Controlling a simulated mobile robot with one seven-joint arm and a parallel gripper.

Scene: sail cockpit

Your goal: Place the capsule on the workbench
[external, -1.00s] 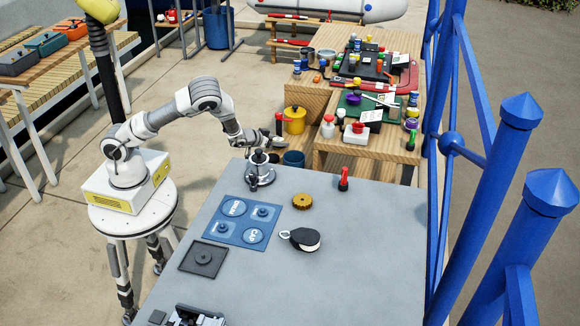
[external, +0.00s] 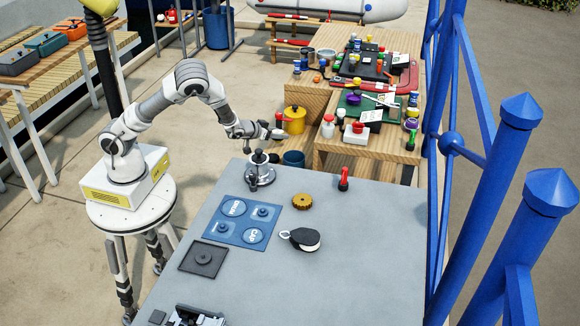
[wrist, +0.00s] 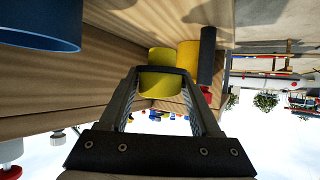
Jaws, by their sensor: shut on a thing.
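My gripper (external: 282,134) is above the far edge of the grey workbench (external: 350,265), level and pointing right. In the wrist view, my gripper (wrist: 161,72) has its two fingers apart, with a yellow rounded thing (wrist: 160,57) between them. I take this as the capsule. A dark bar at the fingertips crosses it and hides part of it. In the external view the held thing is too small and covered to make out clearly.
A yellow pot (external: 295,120) stands beyond my gripper. The right side is clear.

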